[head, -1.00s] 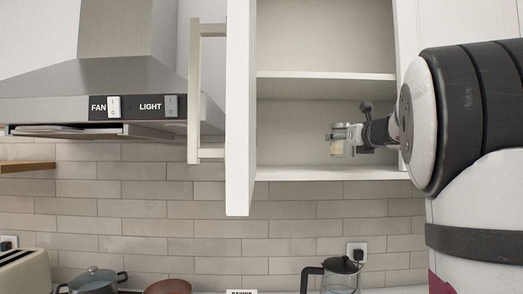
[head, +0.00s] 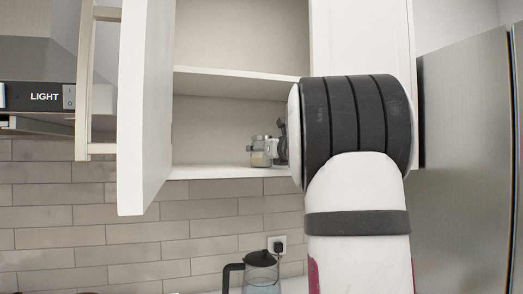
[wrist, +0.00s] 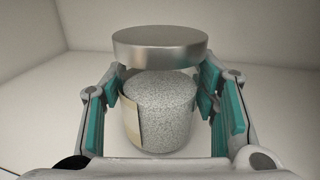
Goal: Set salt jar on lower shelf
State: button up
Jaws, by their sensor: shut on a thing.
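The salt jar (head: 261,153) is a small clear jar with a metal lid, inside the open wall cabinet at its lower level. In the wrist view the jar (wrist: 158,108) shows grainy white contents, a pale label on its left side and a silver lid. My gripper (wrist: 160,105) has its teal pads on either side of the jar and is shut on it. In the head view my gripper (head: 279,150) is partly hidden behind my arm. The jar is upright, at or just above the lower shelf (head: 205,171); contact with the shelf cannot be told.
The cabinet door (head: 145,105) stands open at the left. The upper shelf (head: 235,75) is above the jar. The lower shelf is clear left of the jar. A glass kettle (head: 260,268) stands below, and a steel fridge (head: 462,160) is at the right.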

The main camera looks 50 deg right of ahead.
jog(key=o, duration=1.5)
jog(key=shift+o, duration=0.4)
jog(key=shift+r, duration=0.1)
jog(key=v, duration=1.2)
jog(key=shift+b, duration=0.45)
